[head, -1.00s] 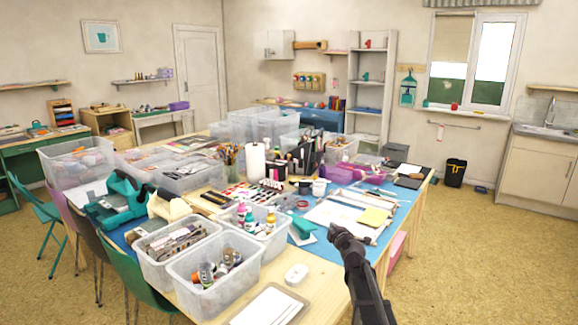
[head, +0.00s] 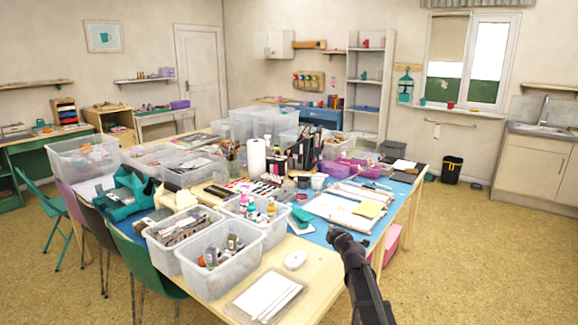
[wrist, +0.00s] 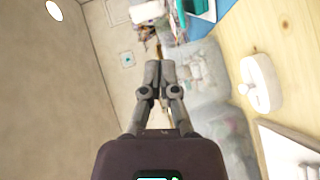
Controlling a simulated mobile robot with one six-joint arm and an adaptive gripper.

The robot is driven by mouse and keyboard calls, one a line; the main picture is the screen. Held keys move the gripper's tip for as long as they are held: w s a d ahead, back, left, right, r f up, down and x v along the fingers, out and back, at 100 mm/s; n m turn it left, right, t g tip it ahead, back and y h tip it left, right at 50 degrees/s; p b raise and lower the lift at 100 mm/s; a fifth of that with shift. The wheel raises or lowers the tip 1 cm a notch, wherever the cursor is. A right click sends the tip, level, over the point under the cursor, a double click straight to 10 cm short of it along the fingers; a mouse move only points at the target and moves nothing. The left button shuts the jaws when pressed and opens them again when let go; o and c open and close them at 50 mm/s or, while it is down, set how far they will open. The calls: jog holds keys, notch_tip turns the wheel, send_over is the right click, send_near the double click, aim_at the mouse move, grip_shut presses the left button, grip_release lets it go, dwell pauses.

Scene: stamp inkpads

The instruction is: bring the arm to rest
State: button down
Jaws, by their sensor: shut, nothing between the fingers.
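My gripper (head: 340,236) reaches in from the bottom of the head view, over the front right part of the craft table (head: 322,283). It is empty. In the wrist view my gripper (wrist: 160,70) has its two fingers together, with nothing between them. A small white rounded object (head: 295,260) lies on the bare wood to its left; it also shows in the wrist view (wrist: 261,84). Any contact between my gripper and the table cannot be told from these views.
Clear bins (head: 205,275) of bottles crowd the table's front left. Papers with a yellow pad (head: 369,209) lie beyond my gripper. The floor (head: 470,260) to the right is clear. A black bin (head: 452,170) stands by the wall.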

jog(key=s+a+f+m+g, duration=0.1)
jog(key=s+f+m+g, duration=0.1)
jog(key=s, duration=0.3)
jog(key=s+a+f+m+g, duration=0.1)
jog(key=s+f+m+g, duration=0.1)
jog(key=s+f+g, duration=0.1)
jog(key=s+a+f+m+g, duration=0.1)
jog(key=s+f+m+g, duration=0.1)
jog(key=s+f, duration=0.3)
jog(key=shift+s+m+g+y, duration=0.35)
jog(key=shift+s+m, duration=0.25)
jog(key=shift+s, duration=0.4)
jog(key=s+d+f+m+g+h, duration=0.25)
jog(key=s+m+g, duration=0.2)
jog(key=s, duration=0.45)
jog(key=s+d+f+m+g+h, duration=0.1)
jog(key=s+d+f+m+g, duration=0.2)
jog(key=s+m, duration=0.45)
jog(key=s+f+n+b, duration=0.1)
jog(key=s+f+b, duration=0.3)
jog(key=f+b, duration=0.6)
notch_tip(320, 180, up, 25)
jog(key=p, duration=2.4)
jog(key=shift+a+r+p, duration=0.15)
jog(key=shift+p, duration=0.25)
